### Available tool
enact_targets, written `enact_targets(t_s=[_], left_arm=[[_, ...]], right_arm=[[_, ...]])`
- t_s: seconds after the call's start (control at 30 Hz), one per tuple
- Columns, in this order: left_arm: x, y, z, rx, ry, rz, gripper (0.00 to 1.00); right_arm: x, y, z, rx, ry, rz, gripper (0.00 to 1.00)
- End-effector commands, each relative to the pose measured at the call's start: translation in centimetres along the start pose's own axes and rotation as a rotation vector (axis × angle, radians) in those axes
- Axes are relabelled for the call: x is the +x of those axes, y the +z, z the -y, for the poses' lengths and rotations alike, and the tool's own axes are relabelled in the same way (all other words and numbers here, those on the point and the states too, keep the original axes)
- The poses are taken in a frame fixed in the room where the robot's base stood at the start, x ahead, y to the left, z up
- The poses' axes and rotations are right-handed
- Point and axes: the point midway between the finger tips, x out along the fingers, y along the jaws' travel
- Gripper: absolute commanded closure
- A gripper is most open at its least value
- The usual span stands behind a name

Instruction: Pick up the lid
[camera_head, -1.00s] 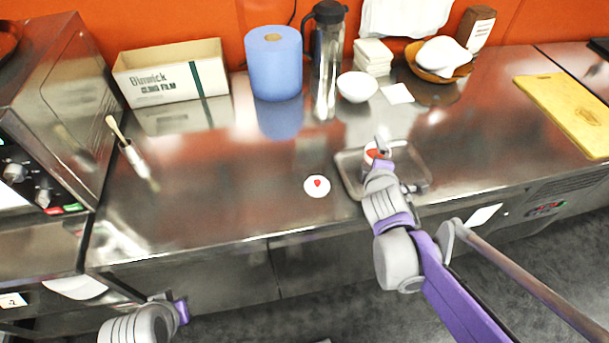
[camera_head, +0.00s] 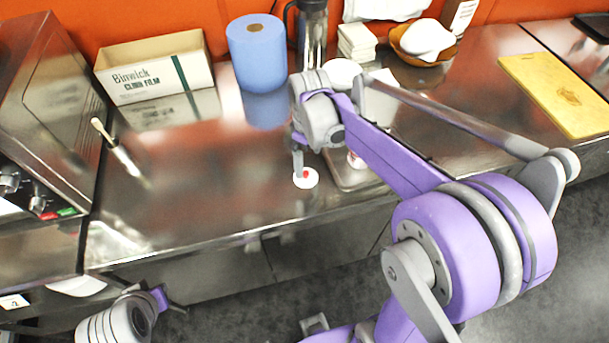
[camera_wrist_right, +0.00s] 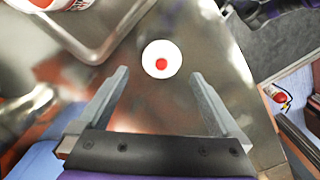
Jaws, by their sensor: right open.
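The lid (camera_head: 306,179) is a small white disc with a red knob or mark at its centre, lying flat on the steel counter. It also shows in the right wrist view (camera_wrist_right: 162,59), just ahead of the fingers. My right gripper (camera_wrist_right: 158,80) is open and empty, its two fingers spread on either side, with the lid a little beyond the tips. In the head view my right gripper (camera_head: 298,160) points down at the lid and partly covers it. My left arm's end is at the lower left, and its fingers are not clear.
A metal tray (camera_wrist_right: 98,48) lies beside the lid, with a red-and-white container (camera_wrist_right: 72,5) in it, mostly hidden by my arm in the head view. A blue roll (camera_head: 257,50) and cling film box (camera_head: 155,70) stand behind.

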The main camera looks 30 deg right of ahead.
Motion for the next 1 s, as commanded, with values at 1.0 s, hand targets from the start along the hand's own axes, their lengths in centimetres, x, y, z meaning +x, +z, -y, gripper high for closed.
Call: enact_targets(t_s=[1.0], left_arm=[[0.0,0.0,0.0,0.0,0.0,0.0,1.0]], right_arm=[[6.4,-0.5,0.4,-0.001,0.003,-0.001,0.34]])
